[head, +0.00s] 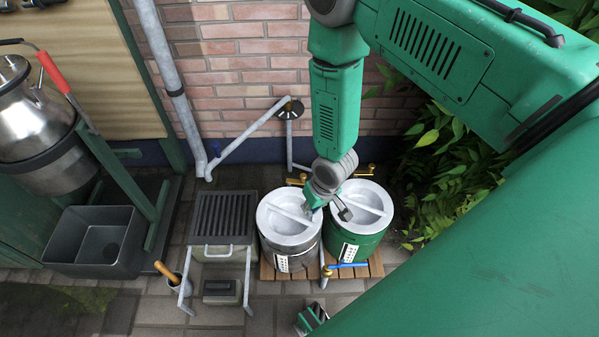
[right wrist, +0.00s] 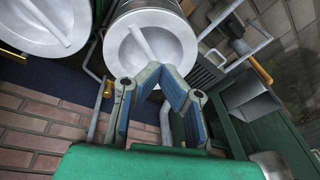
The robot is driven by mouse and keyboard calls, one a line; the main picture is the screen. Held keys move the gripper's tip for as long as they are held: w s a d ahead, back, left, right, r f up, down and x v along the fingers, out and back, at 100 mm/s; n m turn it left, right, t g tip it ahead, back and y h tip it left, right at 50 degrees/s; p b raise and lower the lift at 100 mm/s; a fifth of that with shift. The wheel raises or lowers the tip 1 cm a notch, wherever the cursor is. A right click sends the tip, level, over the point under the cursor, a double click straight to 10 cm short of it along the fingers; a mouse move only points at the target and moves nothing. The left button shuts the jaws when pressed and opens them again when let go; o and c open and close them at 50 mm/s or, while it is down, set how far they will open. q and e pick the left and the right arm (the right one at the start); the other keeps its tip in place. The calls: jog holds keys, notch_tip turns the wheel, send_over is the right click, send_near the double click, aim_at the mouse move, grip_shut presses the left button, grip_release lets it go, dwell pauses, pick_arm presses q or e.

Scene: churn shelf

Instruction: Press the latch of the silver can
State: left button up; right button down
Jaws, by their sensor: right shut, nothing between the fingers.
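The silver can (head: 286,247) stands upright on a wooden slatted base, with a pale round lid crossed by a raised bar and a dotted white label on its front. In the right wrist view its lid (right wrist: 128,52) faces the camera beyond the fingers. I cannot make out its latch. My right gripper (head: 326,209) is over the cans, between the silver can and the green can (head: 364,244). In the right wrist view my right gripper (right wrist: 160,70) is shut and empty, its tips overlapping the silver can's lid; contact is unclear.
A slatted dark stand (head: 224,216) with a metal rail is left of the silver can. A dark trough (head: 98,240) and a metal churn (head: 45,140) are farther left. Pipes run along the brick wall (head: 240,50) behind. Plants (head: 450,165) fill the right. Paving lies in front.

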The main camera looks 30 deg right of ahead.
jog(key=w+d+f+m+t+h+b, duration=0.15)
jog(key=w+d, duration=0.35)
jog(key=w, duration=0.5)
jog(key=w+d+t+h+b, duration=0.15)
jog(key=w+d, duration=0.35)
jog(key=w, duration=0.6)
jog(key=w+d+f+g+b, duration=0.1)
jog(key=w+f+b, duration=0.2)
jog(key=f+b, duration=0.6)
jog(key=shift+s+a+f+y+p, duration=0.1)
jog(key=shift+s+f+y+p, duration=0.1)
jog(key=shift+s+p, duration=0.4)
jog(key=shift+s+a+f+y+p, duration=0.1)
jog(key=shift+s+a+f+p, duration=0.05)
jog(key=shift+s+p, duration=0.5)
jog(key=shift+s+a+f+y+p, duration=0.1)
jog(key=shift+s+f+p, duration=0.1)
jog(key=shift+s+p, duration=0.4)
